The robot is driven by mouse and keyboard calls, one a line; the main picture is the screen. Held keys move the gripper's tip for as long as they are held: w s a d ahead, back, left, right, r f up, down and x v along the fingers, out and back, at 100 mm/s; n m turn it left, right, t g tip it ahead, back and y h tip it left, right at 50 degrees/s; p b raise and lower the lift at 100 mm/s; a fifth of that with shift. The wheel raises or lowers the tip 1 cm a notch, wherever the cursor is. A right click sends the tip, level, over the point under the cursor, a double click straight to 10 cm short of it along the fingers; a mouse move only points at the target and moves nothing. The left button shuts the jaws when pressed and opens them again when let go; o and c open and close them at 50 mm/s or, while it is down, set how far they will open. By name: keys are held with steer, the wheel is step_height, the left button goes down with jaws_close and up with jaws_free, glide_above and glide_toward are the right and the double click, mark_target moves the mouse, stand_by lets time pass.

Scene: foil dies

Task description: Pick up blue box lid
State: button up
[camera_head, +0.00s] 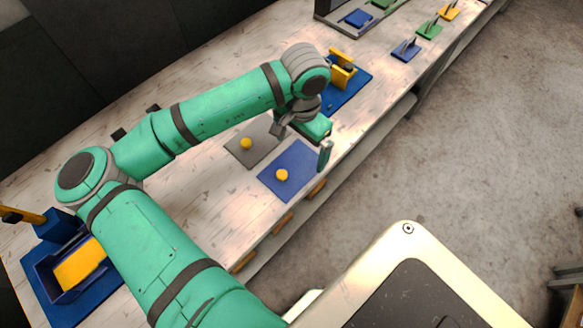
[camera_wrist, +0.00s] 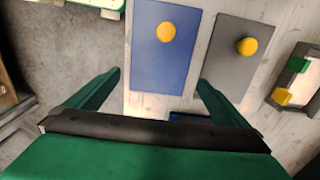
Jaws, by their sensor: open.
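The blue box lid (camera_head: 300,160) is a flat blue panel with a yellow round knob (camera_head: 282,175). It lies on the light wooden bench near the front edge. In the wrist view the blue lid (camera_wrist: 160,70) lies ahead of the fingertips, with its knob (camera_wrist: 166,32) toward the far end. My gripper (camera_head: 303,143) is above the bench by the lid's far edge in the head view. In the wrist view my gripper (camera_wrist: 159,82) is open and empty, its two green fingers spread wide. The knob is not between the fingers.
A grey panel with a yellow knob (camera_head: 262,133) lies beside the blue lid. A blue base with a yellow fixture (camera_head: 343,72) stands farther along the bench. A blue bin with a yellow block (camera_head: 80,265) is at lower left. Open floor lies right of the bench.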

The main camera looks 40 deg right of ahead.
mark_target(300, 161)
steer(key=shift+f, duration=2.25)
steer(key=c, duration=0.8)
steer(key=shift+c, duration=0.2)
steer(key=shift+r, duration=0.1)
steer(key=shift+r, duration=0.5)
steer(key=s+a+r, duration=0.3)
steer(key=s+r, duration=0.3)
steer(key=s+a+r, duration=0.2)
steer(key=s+r, duration=0.4)
steer(key=s, duration=0.1)
steer(key=shift+a, duration=0.4)
steer(key=shift+w, duration=0.15)
